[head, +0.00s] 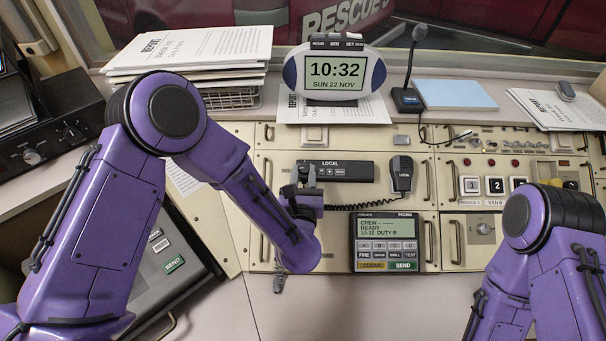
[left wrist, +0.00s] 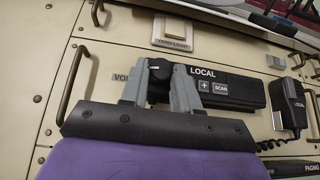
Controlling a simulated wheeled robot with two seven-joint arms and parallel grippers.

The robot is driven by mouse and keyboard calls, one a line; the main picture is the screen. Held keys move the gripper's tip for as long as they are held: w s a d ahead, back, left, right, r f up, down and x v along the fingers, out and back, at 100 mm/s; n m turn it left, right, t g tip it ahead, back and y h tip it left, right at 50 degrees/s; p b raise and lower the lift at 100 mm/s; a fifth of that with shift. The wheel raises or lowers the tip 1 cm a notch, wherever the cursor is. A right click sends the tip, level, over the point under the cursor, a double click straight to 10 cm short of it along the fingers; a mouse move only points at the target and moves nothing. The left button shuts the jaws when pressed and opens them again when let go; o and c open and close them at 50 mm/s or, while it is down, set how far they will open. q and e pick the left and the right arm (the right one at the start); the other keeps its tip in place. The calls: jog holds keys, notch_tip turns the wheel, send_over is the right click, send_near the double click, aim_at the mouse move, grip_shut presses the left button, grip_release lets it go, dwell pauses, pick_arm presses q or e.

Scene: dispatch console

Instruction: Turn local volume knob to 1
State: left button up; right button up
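The LOCAL radio unit (head: 346,171) is a black bar on the cream console; it also shows in the left wrist view (left wrist: 245,92). Its dark volume knob (left wrist: 158,71), with a pale pointer mark, is at the unit's left end, beside a partly covered VOL label (left wrist: 120,77). My left gripper (head: 306,172) is at that end. In the left wrist view its grey fingers (left wrist: 160,82) stand on either side of the knob and appear closed against it. No scale numbers are readable. My right gripper is out of view.
A handset (head: 402,175) with a coiled cord hangs right of the radio. A paging unit (head: 386,242) is below it. Metal handles (head: 268,178) stick out nearby. A clock (head: 334,72) and desk microphone (head: 408,98) stand behind. My right arm is at the lower right.

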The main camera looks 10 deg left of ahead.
pick_arm(q)
jog(key=shift+m+h, duration=0.5)
grip_shut()
jog(key=shift+a+m+h, duration=0.2)
jog(key=shift+m+h, duration=0.5)
jog(key=shift+m, duration=0.1)
jog(key=m+h, duration=0.3)
jog(key=shift+a+r, duration=0.15)
jog(key=shift+a, duration=0.1)
jog(key=m+h, duration=0.1)
jog(key=m+g+h+p, duration=0.1)
jog(key=m, duration=0.1)
jog(key=m+g+h, duration=0.1)
jog(key=shift+w+a+r+h+p, duration=0.1)
jog(key=shift+a+r+h+p, duration=0.05)
jog(key=shift+a+h+p, duration=0.15)
jog(key=shift+w+a+m+g+h+p, duration=0.1)
jog(key=shift+m+g+h+p, duration=0.75)
jog(key=shift+m, duration=0.75)
jog(key=shift+g+h, duration=0.25)
jog(key=shift+g, duration=0.1)
jog(key=o, duration=0.7)
grip_release()
jog(key=shift+o, duration=0.2)
